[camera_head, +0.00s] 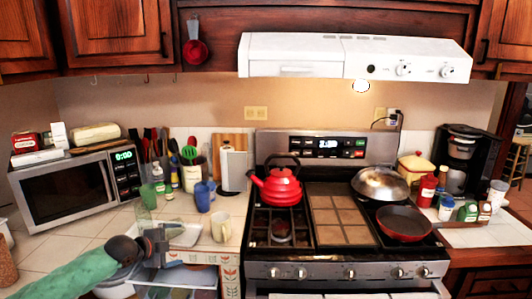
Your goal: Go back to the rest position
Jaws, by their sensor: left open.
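My left arm comes in from the lower left, and my left gripper (163,241) is over the front edge of the left counter, near the open drawer (180,279). Its jaws are open, and I see nothing held between them. A white dish (187,236) lies on the counter just behind the gripper, and a light mug (221,227) stands to its right. Whether the gripper touches the dish I cannot tell. My right gripper is not in view.
A blue cup (202,196) and a clear glass stand behind the gripper. A microwave (70,188) fills the left counter. The stove (345,268) on the right holds a red kettle (280,187), a red pan (404,222) and a lidded pan (380,183).

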